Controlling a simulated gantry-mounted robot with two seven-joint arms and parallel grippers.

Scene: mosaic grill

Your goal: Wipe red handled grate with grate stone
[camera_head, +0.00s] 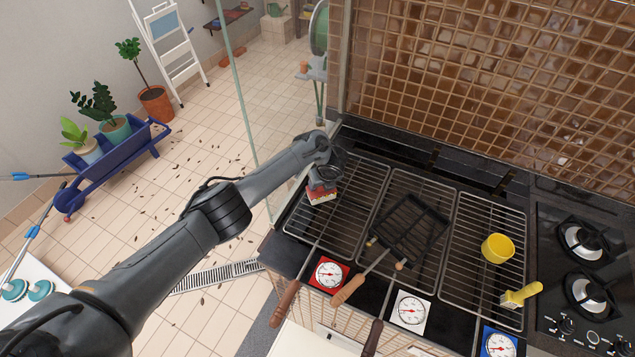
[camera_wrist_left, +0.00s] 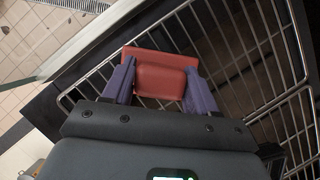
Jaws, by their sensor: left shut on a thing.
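The grate stone (camera_head: 321,196), a small block with a red top and pale lower part, is at the left edge of the left grate (camera_head: 340,222). My left gripper (camera_head: 320,183) is shut on it; in the left wrist view the red block (camera_wrist_left: 160,72) sits between the two purple-grey fingers. I cannot tell whether the stone touches the bars. The left grate is a wire rack with a long brown-red handle (camera_head: 286,302) at its front, beside a red-backed dial (camera_head: 329,273). My right gripper is not in view.
A black rack (camera_head: 408,228) lies on the middle grate, with a wooden handle (camera_head: 350,291) towards the front. A yellow cup (camera_head: 497,248) and a yellow-handled brush (camera_head: 520,294) are on the right grate. A tiled wall stands behind; burners (camera_head: 585,240) are at right.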

